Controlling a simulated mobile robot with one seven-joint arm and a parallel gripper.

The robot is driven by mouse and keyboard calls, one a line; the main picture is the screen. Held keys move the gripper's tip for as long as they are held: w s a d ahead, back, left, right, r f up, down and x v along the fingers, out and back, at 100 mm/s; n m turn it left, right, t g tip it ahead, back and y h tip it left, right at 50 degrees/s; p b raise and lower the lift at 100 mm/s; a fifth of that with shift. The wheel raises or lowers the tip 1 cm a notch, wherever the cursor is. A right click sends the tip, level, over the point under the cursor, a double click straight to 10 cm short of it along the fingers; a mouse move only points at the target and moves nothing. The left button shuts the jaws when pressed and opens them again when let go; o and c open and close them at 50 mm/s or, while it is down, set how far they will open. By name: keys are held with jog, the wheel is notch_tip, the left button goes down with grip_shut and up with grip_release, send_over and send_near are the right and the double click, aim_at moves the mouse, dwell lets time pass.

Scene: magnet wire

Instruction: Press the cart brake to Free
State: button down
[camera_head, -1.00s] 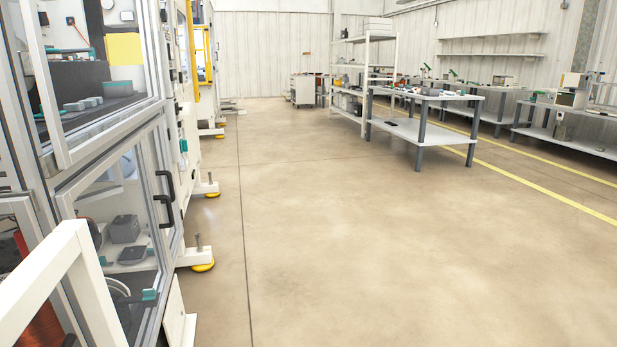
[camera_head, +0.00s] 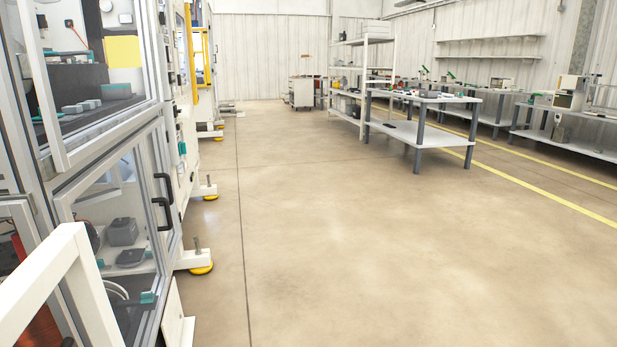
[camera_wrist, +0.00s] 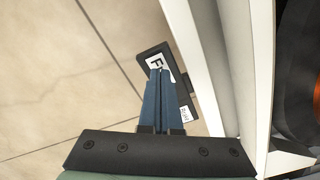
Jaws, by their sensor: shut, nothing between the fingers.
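In the wrist view, the brake (camera_wrist: 148,52) is a dark flat block beside a white frame post. A white label with a large "F" (camera_wrist: 155,62) sits near its upper end; the rest of that label is hidden by my fingers. A smaller white label (camera_wrist: 186,114) with unreadable print is at its lower end. My gripper (camera_wrist: 161,72) has its blue fingers together and empty, tips over the "F" label. I cannot tell whether they touch it. The cart's white frame (camera_head: 78,270) shows at the lower left of the head view, where my gripper is not visible.
A white post (camera_wrist: 213,60) runs close to the right of my fingers, with a dark and orange round part (camera_wrist: 317,90) beyond it. A glass-doored machine (camera_head: 120,200) lines the left. Open floor (camera_head: 380,260) lies ahead, with a grey table (camera_head: 425,140) farther off.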

jog(key=shift+f+b, duration=1.25)
jog(key=shift+f, duration=0.6)
notch_tip(320, 180, up, 8)
jog(key=p, duration=0.9)
jog(key=shift+r, duration=0.2)
jog(key=shift+f, duration=0.1)
